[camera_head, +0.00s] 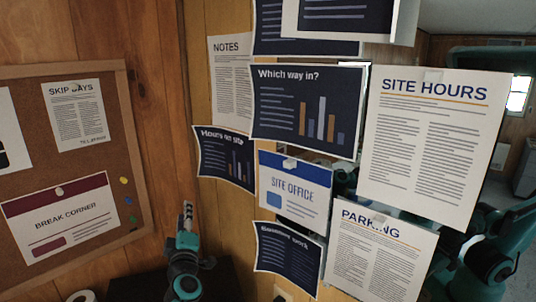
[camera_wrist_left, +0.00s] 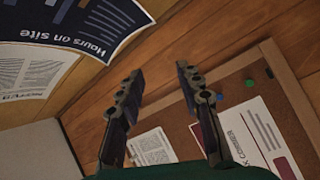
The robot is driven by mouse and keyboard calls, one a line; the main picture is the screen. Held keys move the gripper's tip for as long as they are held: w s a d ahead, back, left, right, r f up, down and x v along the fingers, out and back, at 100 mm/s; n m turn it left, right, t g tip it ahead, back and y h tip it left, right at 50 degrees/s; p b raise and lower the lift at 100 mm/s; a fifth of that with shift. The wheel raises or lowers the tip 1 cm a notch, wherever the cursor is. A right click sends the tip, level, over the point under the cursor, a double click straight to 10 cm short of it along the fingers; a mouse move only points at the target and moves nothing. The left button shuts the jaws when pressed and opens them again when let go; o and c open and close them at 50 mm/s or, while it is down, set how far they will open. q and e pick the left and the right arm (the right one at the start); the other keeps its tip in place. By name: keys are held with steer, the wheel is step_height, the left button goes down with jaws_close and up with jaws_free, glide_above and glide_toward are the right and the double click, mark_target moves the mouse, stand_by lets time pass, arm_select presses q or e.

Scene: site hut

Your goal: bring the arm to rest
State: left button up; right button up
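My left gripper (camera_head: 187,217) points up in the lower middle of the head view, in front of the wood-panelled wall and left of the posters. It appears edge-on there. In the left wrist view its two fingers (camera_wrist_left: 160,76) stand well apart with nothing between them. No held object shows. A teal arm link of mine (camera_head: 490,262) shows at the lower right of the head view, partly hidden by the papers. My right gripper does not show.
A cork board (camera_head: 118,165) with a "Break Corner" notice (camera_head: 62,217) hangs at left. Several papers, including "Site Hours" (camera_head: 432,150), "Site Office" (camera_head: 292,184) and "Parking" (camera_head: 378,255), crowd the middle and right. The "Hours on site" poster (camera_head: 226,158) is closest to my left gripper in the picture.

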arm_select(q)
steer(key=s+d+f+m+g+h+b, duration=0.1)
steer(key=s+d+f+m+g+h, duration=0.1)
steer(key=s+d+f+m+h, duration=0.35)
steer(key=s+f+m+g+b, duration=0.1)
steer(key=s+f+m+g, duration=0.4)
steer(key=s+f, duration=0.4)
steer(key=s+d+f+m+g+b, duration=0.1)
steer(key=s+f+m+g, duration=0.3)
steer(key=s+f, duration=0.6)
steer(key=s+m, duration=0.1)
steer(key=s, duration=0.5)
steer(key=shift+d+f+g+b, duration=0.2)
steer(key=shift+f+g+b, duration=0.05)
steer(key=shift+g+b, duration=0.15)
